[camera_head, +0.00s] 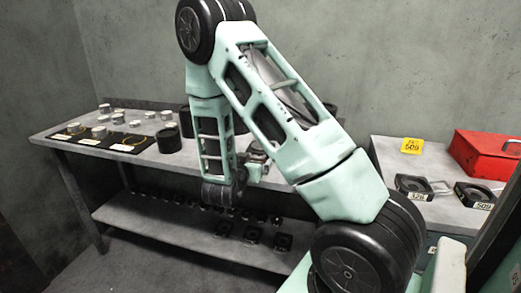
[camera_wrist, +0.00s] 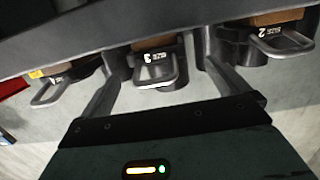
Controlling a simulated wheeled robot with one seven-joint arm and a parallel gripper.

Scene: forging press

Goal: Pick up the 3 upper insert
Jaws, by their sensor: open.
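The insert marked 3 (camera_wrist: 153,62) is in the middle of the wrist view, a dark block with a looped handle, a white number label and a brown part behind it. My gripper (camera_wrist: 163,78) is open, with one finger on each side of this insert's handle. I see no clear contact. In the head view my gripper (camera_head: 257,160) is at the bench, partly hidden by my arm. Whether this insert is an upper one I cannot tell.
An insert marked 2 (camera_wrist: 275,38) is at the right and another handled insert (camera_wrist: 62,82) at the left, both close to my fingers. Several dark pieces stand on the lower shelf (camera_head: 150,219). A red toolbox (camera_head: 480,152) stands on the right table.

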